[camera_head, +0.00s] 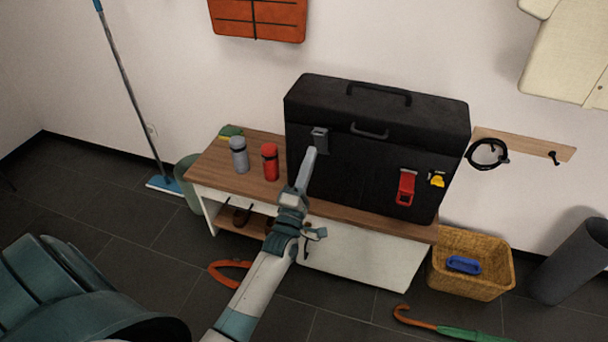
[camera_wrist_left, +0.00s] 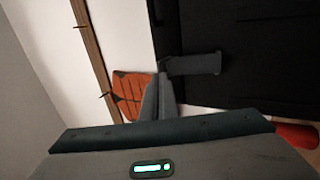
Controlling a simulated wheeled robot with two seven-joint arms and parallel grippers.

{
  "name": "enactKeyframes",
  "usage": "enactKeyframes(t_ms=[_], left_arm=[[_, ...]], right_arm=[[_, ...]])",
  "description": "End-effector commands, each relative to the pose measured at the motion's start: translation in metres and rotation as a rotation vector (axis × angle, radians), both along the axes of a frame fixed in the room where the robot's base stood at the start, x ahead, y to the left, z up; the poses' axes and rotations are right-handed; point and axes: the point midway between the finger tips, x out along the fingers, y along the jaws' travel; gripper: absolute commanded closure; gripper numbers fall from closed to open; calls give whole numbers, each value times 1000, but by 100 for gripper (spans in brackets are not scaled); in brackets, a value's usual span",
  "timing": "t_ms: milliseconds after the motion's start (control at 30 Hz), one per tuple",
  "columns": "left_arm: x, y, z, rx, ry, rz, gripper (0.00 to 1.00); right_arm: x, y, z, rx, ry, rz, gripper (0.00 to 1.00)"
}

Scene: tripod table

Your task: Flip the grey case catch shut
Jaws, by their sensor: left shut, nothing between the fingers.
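The black case (camera_head: 360,165) stands closed-looking on a wooden-topped bench. Its grey catch (camera_head: 320,136) is on the upper left of the front face; whether it is latched is hard to tell. My left gripper (camera_head: 311,153) is shut and empty, its tip just below the grey catch in the head view. In the left wrist view the shut fingers (camera_wrist_left: 160,80) reach the left end of the grey catch (camera_wrist_left: 195,65); I cannot tell whether they touch. My right gripper is not in view.
A red catch (camera_head: 406,188) and a yellow tag (camera_head: 437,179) are on the case's right front. A grey bottle (camera_head: 239,155) and a red bottle (camera_head: 270,162) stand on the bench (camera_head: 208,178) left of the case. A wicker basket (camera_head: 490,280) stands at right.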

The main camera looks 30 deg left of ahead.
Motion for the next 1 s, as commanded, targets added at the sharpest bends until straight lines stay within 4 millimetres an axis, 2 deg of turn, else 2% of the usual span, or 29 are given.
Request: enactKeyframes(t_ms=[100,300,600,867,1000], left_arm=[[15,4,9,1,-1,1,100],[28,7,14,0,0,1,100],[30,7,15,1,1,0,100],[30,7,16,0,5,0,100],[32,7,19,-4,19,1,100]], right_arm=[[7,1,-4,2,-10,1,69],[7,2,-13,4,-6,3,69],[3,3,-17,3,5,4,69],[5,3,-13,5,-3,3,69],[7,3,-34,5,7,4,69]])
